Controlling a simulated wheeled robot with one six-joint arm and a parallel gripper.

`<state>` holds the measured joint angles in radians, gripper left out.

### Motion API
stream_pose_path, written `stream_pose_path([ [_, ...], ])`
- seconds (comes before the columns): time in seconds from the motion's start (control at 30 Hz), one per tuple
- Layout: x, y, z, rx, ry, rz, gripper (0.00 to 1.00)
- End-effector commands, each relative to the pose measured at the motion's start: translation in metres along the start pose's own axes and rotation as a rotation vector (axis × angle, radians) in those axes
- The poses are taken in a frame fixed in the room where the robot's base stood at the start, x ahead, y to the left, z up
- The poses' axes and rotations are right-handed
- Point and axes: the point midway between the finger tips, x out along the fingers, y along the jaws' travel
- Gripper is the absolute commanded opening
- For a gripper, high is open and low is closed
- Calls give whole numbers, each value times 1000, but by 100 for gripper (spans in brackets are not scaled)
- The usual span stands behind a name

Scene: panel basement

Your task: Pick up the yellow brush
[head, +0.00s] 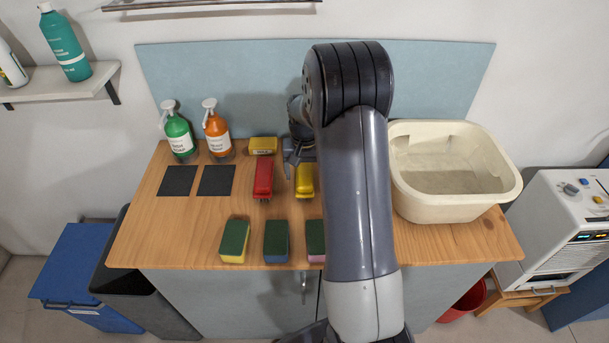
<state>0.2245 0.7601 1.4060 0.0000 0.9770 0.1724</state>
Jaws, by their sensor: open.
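The yellow brush (305,182) lies on the wooden worktop, right of a red brush (263,181). My arm covers its right side in part. My gripper (291,170) is open and close to the yellow brush, at its upper left. It appears empty. I cannot tell its height above the brush or whether it touches it.
A yellow block (263,146) lies behind the red brush. Green (179,138) and orange (217,135) pump bottles stand at back left. Several sponges (276,241) line the front. A cream basin (452,206) stands at right. Two dark squares (216,181) lie bare at left.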

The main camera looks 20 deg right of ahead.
Motion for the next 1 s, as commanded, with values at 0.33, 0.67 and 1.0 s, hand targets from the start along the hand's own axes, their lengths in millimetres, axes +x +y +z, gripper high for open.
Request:
stream_pose_path([
  [0.33, 3, 0, 0, -1, 2, 0, 66],
  [0.67, 3, 0, 0, -1, 2, 0, 39],
  [1.0, 2, 0, 0, -1, 2, 0, 21],
])
